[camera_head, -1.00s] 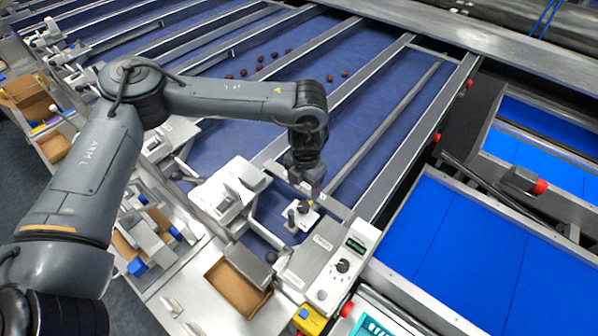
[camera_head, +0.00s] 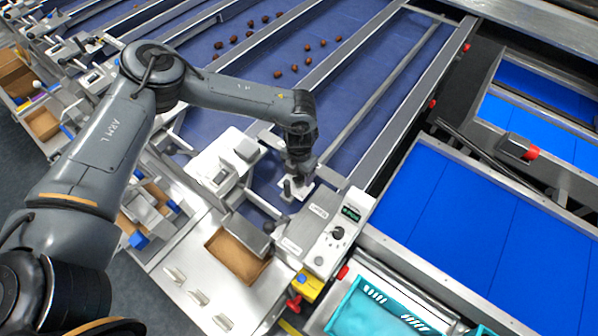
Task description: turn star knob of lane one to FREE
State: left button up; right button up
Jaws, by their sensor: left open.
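My left gripper (camera_head: 299,179) is open and points down at the near end of the closest lane. It is right over a small white plate (camera_head: 306,192) that carries a dark knob (camera_head: 288,188), likely the star knob. The fingers hide part of the knob and plate, so I cannot tell whether they touch it or are around it. No FREE mark is readable. A grey control box (camera_head: 324,250) beside it has a green-lit display (camera_head: 350,214) and a black round dial (camera_head: 337,233). My right gripper is not in view.
Several brown dates (camera_head: 308,61) lie on the blue belt (camera_head: 262,98) behind. Metal rails (camera_head: 402,120) edge the lane. A brown-bottomed tray (camera_head: 237,258) is at the front, with a red knob (camera_head: 294,303) and a teal crate (camera_head: 372,309) nearby. Blue belts (camera_head: 470,235) run at right.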

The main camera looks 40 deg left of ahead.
pick_arm(q)
jog(key=shift+f, duration=0.15)
jog(key=c, duration=1.1)
jog(key=shift+o, duration=0.2)
